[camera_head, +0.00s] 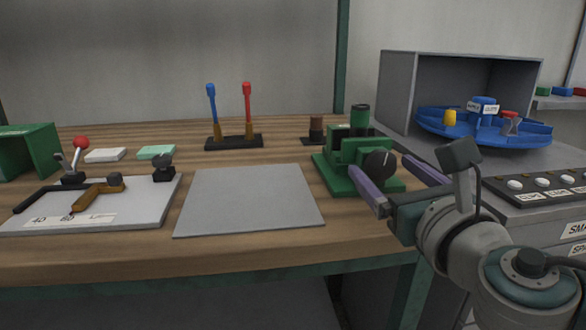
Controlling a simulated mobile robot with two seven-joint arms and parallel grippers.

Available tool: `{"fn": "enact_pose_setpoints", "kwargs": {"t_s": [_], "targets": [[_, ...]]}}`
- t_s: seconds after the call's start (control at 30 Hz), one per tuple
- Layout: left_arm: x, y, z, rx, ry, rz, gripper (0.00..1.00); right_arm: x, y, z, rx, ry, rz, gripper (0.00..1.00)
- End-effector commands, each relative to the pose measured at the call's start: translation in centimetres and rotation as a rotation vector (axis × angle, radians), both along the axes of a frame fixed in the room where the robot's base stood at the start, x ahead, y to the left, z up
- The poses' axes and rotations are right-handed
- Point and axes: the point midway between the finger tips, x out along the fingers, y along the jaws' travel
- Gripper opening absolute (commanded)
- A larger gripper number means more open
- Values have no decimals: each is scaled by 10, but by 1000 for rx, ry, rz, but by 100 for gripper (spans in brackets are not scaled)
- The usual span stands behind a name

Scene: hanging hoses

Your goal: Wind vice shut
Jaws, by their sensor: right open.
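The green vice (345,172) stands on the wooden bench, right of the grey mat. A dark round knob (379,162) sits on its front right side. A dark green cylinder (360,119) stands at the back of the vice; I cannot tell whether it is in the jaws. My right gripper (388,180) is open, its two purple fingers spread on either side of the knob in the picture. The left finger overlaps the vice's front; I cannot tell whether anything touches. My left gripper is not in view.
A grey mat (250,201) lies clear mid-bench. At left is a white panel (140,200) with levers. Behind are blue and red levers (234,141) and a brown cylinder (316,130). A grey box (395,95) with a blue carousel (440,126) and a button panel (540,186) stand at right.

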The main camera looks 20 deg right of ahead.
Motion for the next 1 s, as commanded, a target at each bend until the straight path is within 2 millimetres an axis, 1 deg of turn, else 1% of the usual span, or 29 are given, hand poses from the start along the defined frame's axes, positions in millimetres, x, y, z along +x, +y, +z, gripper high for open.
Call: {"fn": "enact_pose_setpoints", "kwargs": {"t_s": [0.17,0.27,0.9,0.93,1.0], "targets": [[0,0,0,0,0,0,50,0,0,0,0,0,0,86],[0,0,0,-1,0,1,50,0,0,0,0,0,0,76],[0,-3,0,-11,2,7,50,0,0,0,0,0,1,4],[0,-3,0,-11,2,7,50,0,0,0,0,0,1,0],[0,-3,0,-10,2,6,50,0,0,0,0,0,1,0]]}}
